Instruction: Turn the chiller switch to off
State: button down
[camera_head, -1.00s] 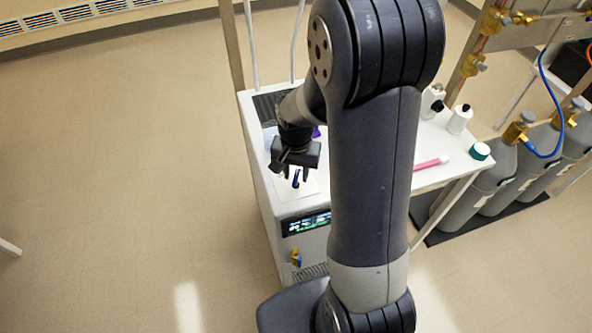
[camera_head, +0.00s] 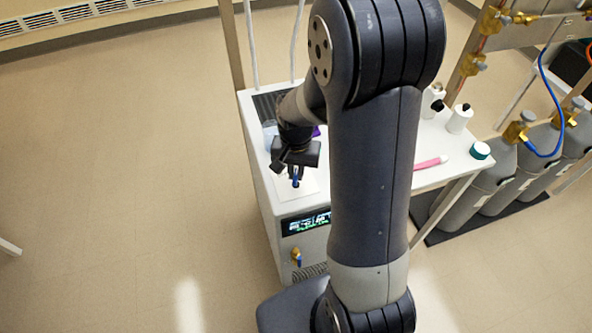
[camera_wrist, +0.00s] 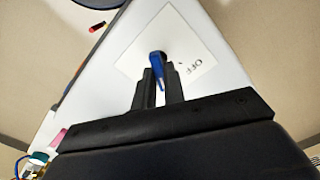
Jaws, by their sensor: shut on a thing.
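The chiller (camera_head: 262,190) is a white box with a lit display (camera_head: 306,223) on its front.
A white bench (camera_head: 436,148) right of the chiller holds white bottles (camera_head: 459,119), a pink item (camera_head: 430,163) and a green-capped jar (camera_head: 480,151). Grey gas cylinders (camera_head: 497,178) stand farther right. A brass valve (camera_head: 296,257) sticks out of the chiller's front.

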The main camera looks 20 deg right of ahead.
aim_at(296, 175)
jog(key=shift+n+b, duration=0.65)
jog(key=shift+n, duration=2.05)
jog(key=c, duration=1.5)
grip_release()
notch_tip(296, 175, up, 11)
jog(key=shift+f, duration=0.1)
